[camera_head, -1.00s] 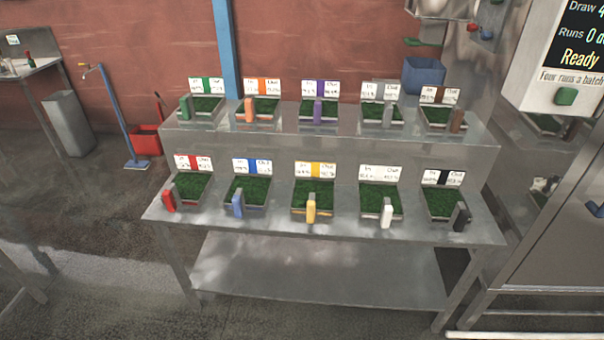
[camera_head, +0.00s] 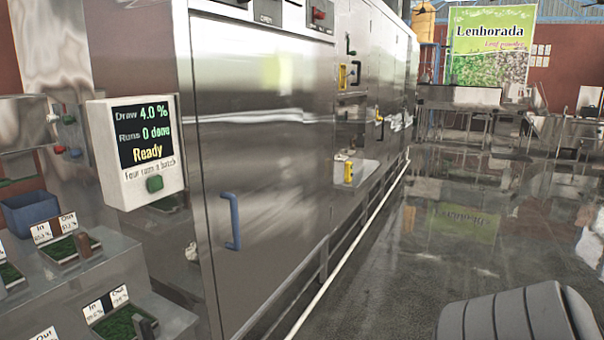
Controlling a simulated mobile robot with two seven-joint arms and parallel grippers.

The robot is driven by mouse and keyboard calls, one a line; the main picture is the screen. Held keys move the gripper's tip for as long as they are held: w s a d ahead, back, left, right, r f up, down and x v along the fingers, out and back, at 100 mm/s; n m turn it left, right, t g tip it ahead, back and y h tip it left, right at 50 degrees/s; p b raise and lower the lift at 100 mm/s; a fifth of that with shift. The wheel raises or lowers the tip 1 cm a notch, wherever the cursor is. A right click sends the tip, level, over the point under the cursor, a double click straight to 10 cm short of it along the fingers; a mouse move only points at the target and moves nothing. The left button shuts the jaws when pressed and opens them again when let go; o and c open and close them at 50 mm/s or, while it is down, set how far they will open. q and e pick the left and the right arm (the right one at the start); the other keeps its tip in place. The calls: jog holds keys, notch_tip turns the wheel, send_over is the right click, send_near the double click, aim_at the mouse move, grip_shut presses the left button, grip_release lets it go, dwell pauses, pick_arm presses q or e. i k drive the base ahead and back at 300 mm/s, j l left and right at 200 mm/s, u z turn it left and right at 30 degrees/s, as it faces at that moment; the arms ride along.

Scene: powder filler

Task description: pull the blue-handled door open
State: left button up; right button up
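The blue handle (camera_head: 232,221) is a vertical bar on the left part of a large steel cabinet door (camera_head: 280,150). The door looks shut. It fills the middle left of the head view and faces right, towards the open floor. A grey ribbed rounded shape at the bottom right is likely part of my own arm. Neither gripper shows in the view, so I cannot see how they stand.
A white display box (camera_head: 137,150) reading "Ready" juts out left of the door. The stepped steel bench (camera_head: 125,262) with grass-filled trays is at the lower left. A pale rail (camera_head: 345,252) runs along the machine's foot. Wet-looking floor (camera_head: 420,240) to the right is clear.

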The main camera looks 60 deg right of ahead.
aim_at(264, 100)
jog(key=z, duration=1.8)
jog(key=i+j, duration=0.05)
